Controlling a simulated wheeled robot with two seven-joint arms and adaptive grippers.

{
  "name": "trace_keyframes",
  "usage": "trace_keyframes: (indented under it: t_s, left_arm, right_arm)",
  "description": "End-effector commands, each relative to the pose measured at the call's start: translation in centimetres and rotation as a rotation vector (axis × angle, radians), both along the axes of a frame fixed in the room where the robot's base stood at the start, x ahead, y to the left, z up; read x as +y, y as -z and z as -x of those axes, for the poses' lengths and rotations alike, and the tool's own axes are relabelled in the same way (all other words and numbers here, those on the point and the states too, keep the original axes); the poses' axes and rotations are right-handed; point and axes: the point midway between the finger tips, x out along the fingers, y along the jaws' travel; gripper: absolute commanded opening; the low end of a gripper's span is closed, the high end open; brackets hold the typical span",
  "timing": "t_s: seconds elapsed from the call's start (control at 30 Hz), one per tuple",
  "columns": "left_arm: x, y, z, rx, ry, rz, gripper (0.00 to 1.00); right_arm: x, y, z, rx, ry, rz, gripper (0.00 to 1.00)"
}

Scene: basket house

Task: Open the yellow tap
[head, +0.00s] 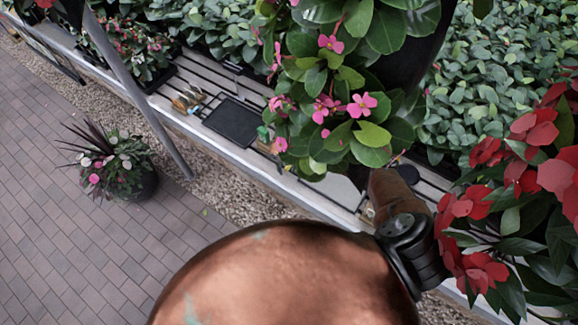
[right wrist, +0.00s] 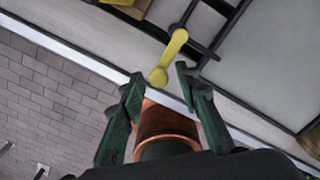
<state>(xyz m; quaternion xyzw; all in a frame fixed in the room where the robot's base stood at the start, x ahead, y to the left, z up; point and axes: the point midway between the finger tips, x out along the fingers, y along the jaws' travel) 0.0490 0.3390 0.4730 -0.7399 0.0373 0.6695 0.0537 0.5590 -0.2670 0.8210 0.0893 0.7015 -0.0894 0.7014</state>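The yellow tap (right wrist: 171,54) shows in the right wrist view as a long yellow handle with rounded ends, lying at a slant over the pale bench surface. Its lower end is between and just past the fingertips of my right gripper (right wrist: 160,73). The dark green fingers stand apart, one on each side, with a gap to the handle. I cannot tell any contact. In the head view only a small green part of what looks like my right gripper (head: 263,133) shows beside the hanging plant. I cannot make out the tap there. My left gripper is not in view.
A hanging plant with pink flowers (head: 345,105) blocks much of the head view. Red flowers (head: 532,127) crowd the right side. A black tray (head: 234,121) lies on the slatted bench. A potted plant (head: 120,165) stands on the paving, which is otherwise clear at the left.

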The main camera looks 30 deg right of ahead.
Motion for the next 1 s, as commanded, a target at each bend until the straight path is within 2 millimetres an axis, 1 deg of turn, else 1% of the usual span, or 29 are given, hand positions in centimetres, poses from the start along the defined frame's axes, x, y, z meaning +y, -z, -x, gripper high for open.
trace_keyframes:
  t_s: [0.33,1.0]
  left_arm:
    - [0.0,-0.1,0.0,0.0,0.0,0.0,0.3]
    - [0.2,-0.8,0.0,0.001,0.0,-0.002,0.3]
  right_arm:
    - [-0.2,0.0,0.1,0.0,0.001,0.0,0.3]
    - [-3.6,-0.1,0.8,-0.001,0.004,0.004,0.3]
